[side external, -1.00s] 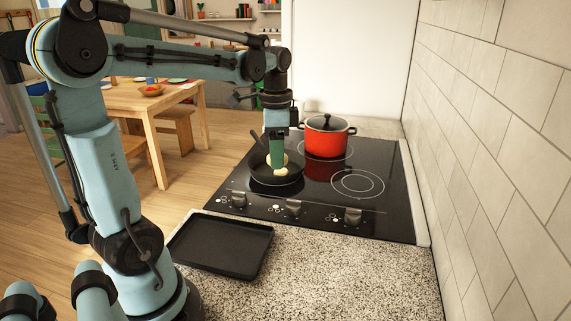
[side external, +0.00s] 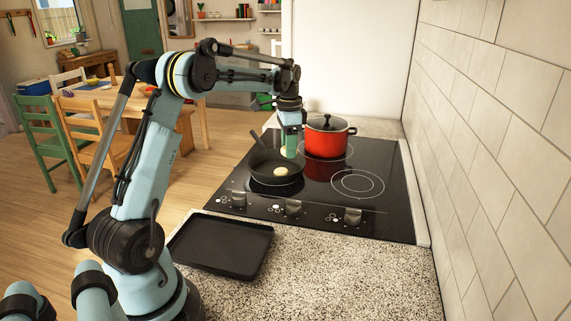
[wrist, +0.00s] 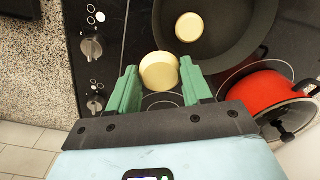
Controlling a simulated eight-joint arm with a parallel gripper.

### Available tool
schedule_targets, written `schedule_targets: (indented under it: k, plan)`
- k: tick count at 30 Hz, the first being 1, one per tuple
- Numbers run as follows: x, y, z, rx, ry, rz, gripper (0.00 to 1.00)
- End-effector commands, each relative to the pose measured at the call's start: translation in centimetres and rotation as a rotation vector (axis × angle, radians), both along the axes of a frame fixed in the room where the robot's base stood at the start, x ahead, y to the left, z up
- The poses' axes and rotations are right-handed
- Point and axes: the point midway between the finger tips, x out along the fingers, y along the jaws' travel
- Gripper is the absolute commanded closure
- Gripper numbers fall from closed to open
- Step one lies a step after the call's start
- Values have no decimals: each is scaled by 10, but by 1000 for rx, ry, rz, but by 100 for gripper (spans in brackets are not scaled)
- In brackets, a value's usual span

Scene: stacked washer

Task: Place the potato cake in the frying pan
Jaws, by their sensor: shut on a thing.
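My gripper (side external: 289,148) is shut on a round, pale yellow potato cake (wrist: 158,71), held between its green fingers in the wrist view. In the side view the held cake is mostly hidden by the fingers. The gripper is raised near the far right rim of the black frying pan (side external: 262,168). A second pale yellow potato cake (side external: 281,172) lies flat in the pan; it also shows in the wrist view (wrist: 189,27), apart from the held one. The pan sits on the front left of the cooktop.
A black tray (side external: 222,246) lies empty on the speckled counter (side external: 330,270). The front right burner (side external: 358,184) is clear.

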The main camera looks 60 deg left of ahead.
Motion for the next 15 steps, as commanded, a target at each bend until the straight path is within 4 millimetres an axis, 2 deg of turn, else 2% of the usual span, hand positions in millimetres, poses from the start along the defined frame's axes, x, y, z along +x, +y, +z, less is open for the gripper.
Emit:
schedule_targets:
  k: [9, 15]
  plan:
    - [-14, 66, -40, 0, 0, 5, 80]
    - [-19, 94, -57, 0, 0, 1, 80]
